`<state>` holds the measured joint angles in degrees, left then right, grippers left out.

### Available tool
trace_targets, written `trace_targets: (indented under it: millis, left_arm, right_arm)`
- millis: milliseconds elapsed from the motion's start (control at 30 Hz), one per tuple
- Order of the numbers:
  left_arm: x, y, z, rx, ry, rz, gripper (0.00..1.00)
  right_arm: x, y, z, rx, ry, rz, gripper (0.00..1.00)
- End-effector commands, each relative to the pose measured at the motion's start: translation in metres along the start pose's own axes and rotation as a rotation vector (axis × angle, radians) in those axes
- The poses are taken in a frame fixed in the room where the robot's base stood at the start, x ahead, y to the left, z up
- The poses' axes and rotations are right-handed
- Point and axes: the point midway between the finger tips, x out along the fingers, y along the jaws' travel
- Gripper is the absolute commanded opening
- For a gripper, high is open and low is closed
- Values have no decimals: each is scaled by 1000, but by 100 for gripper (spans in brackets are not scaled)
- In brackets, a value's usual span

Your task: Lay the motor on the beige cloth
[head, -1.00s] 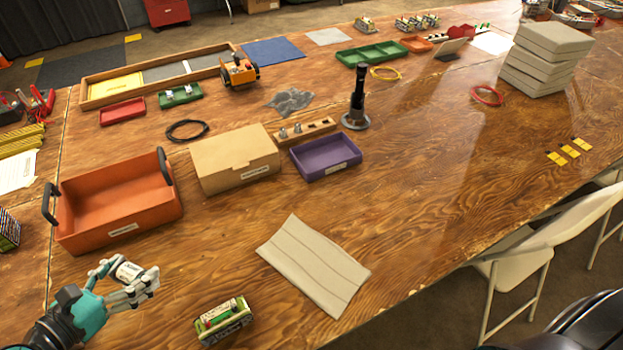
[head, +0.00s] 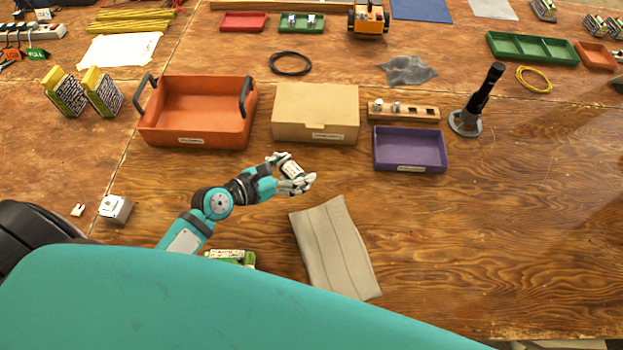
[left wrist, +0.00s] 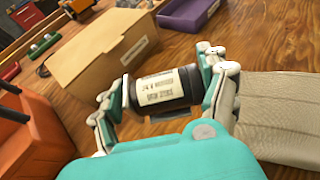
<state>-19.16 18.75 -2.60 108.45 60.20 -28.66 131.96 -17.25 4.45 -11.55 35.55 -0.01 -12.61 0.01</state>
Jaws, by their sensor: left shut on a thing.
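My left gripper (head: 292,180) is shut on the motor (head: 290,168), a small dark cylinder with a pale printed label. In the left wrist view the motor (left wrist: 160,90) lies crosswise between the fingers of the gripper (left wrist: 163,92). The beige cloth (head: 335,245) lies flat and bare on the wooden table. In the head view the gripper is just beyond the cloth's far left corner, above the table. In the left wrist view the cloth (left wrist: 280,115) is to the right of the gripper. My right gripper is not in view.
A cardboard box (head: 315,112) and an orange bin (head: 197,115) stand behind the gripper. A purple tray (head: 410,150) is at the back right of the cloth. A green-and-white object (head: 232,257) is left of the cloth, partly hidden by my arm. The table right of the cloth is clear.

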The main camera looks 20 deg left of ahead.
Motion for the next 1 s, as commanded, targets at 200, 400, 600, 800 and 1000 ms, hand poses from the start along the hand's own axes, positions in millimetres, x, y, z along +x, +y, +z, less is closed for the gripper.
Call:
trace_targets:
  millis: [200,400,600,800,1000]
  left_arm:
    - [11,0,-24,2,-4,0,27]
    - [20,0,-45,1,-2,0,27]
    - [25,1,-58,0,-5,1,27]
    - [25,1,-58,0,-5,1,27]
    - [26,0,-61,0,-2,0,87]
  right_arm:
    - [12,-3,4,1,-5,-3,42]
    - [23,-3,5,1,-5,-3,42]
    - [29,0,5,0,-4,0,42]
    - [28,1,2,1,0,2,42]
    - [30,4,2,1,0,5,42]
